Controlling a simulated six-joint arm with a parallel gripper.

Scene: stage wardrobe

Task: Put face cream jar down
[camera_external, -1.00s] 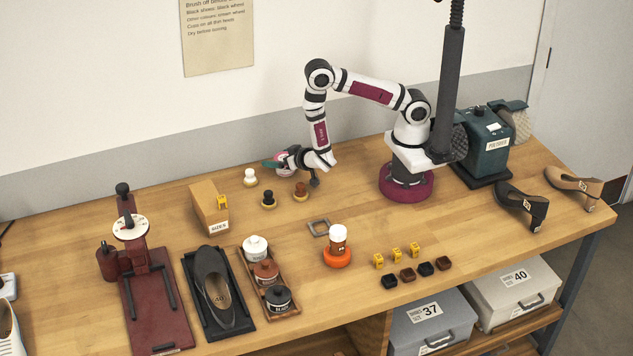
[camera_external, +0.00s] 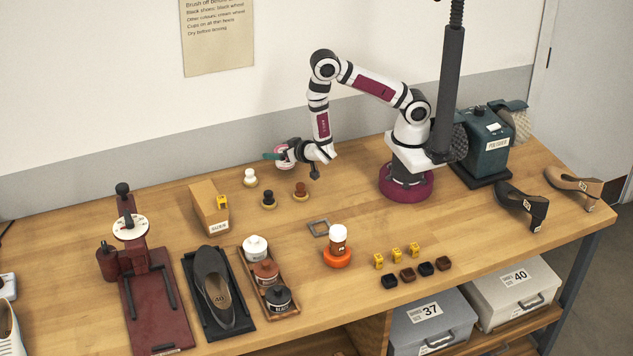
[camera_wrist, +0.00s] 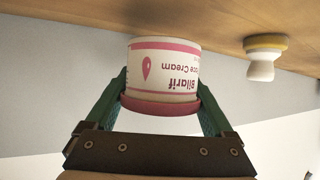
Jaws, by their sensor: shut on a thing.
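The face cream jar (camera_wrist: 165,72) is white with pink bands and pink lettering. In the wrist view it sits between the two green fingers of my gripper (camera_wrist: 162,98), which is shut on it. Its label reads upside down in that view. In the external view the jar (camera_external: 284,155) is small and partly covered by my gripper (camera_external: 279,155), near the back of the wooden table (camera_external: 345,185). The wrist view shows the jar close to the wooden surface; I cannot tell whether it touches.
A white-topped brush (camera_external: 250,177) stands just in front of the jar, with a black one (camera_external: 268,199) and a brown one (camera_external: 300,191) nearby. A cardboard box (camera_external: 209,208) stands to the left.

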